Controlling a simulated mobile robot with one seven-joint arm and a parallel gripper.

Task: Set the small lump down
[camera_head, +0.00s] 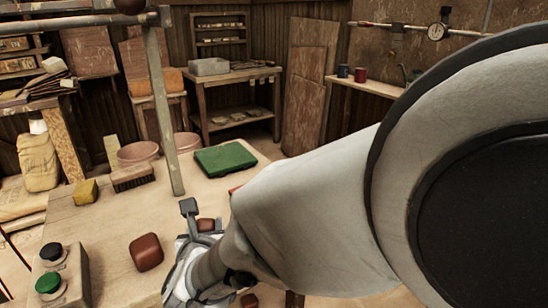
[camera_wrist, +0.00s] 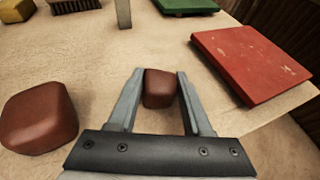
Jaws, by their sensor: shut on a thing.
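The small lump (camera_wrist: 159,90) is reddish brown and sits between the two fingers of my gripper (camera_wrist: 160,78) in the wrist view. The fingers are shut on it from both sides. In the head view the small lump (camera_head: 206,225) shows beside a finger of my gripper (camera_head: 197,215), partly hidden by my arm. Whether its underside touches the table (camera_wrist: 105,55) cannot be told. A larger reddish-brown lump (camera_wrist: 38,117) rests on the table to the left of my gripper; it also shows in the head view (camera_head: 146,252).
A red board (camera_wrist: 250,62) lies to the right, near the table edge. A green board (camera_head: 225,158), a brush (camera_head: 133,177), a yellow sponge (camera_head: 86,192) and a metal post (camera_head: 165,120) stand farther back. A button box (camera_head: 75,275) is at the lower left. Bare tabletop lies between them.

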